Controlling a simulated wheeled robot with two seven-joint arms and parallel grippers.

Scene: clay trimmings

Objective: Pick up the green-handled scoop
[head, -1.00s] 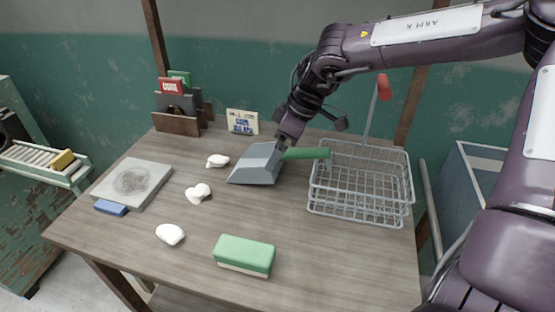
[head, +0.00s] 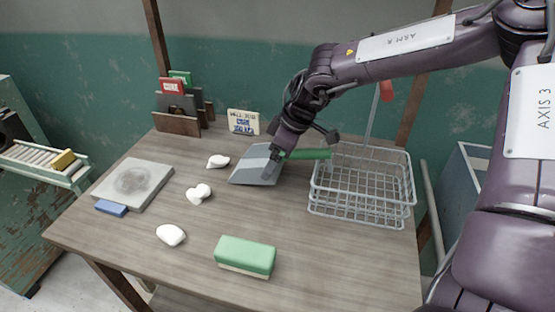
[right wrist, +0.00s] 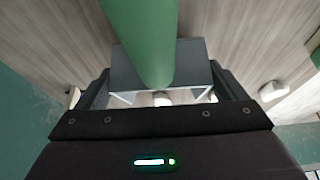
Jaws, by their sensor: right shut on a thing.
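The scoop has a grey pan (head: 254,164) and a green handle (head: 308,154) that points right toward the wire basket. It lies on the table, or very near it; I cannot tell which. My right gripper (head: 274,166) is down at the scoop, where the handle meets the pan, and is shut on it. In the right wrist view the green handle (right wrist: 140,40) runs between the fingers, with the grey pan (right wrist: 190,65) behind it. The exact contact is partly hidden by the gripper. My left gripper is out of view.
A wire basket (head: 360,207) stands right of the scoop, close to the handle's end. White clay pieces (head: 171,235) lie to the left. A green-and-cream block (head: 245,255) is at the front. A grey slab (head: 133,184), a blue block (head: 111,208) and a small sign (head: 243,122) are also on the table.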

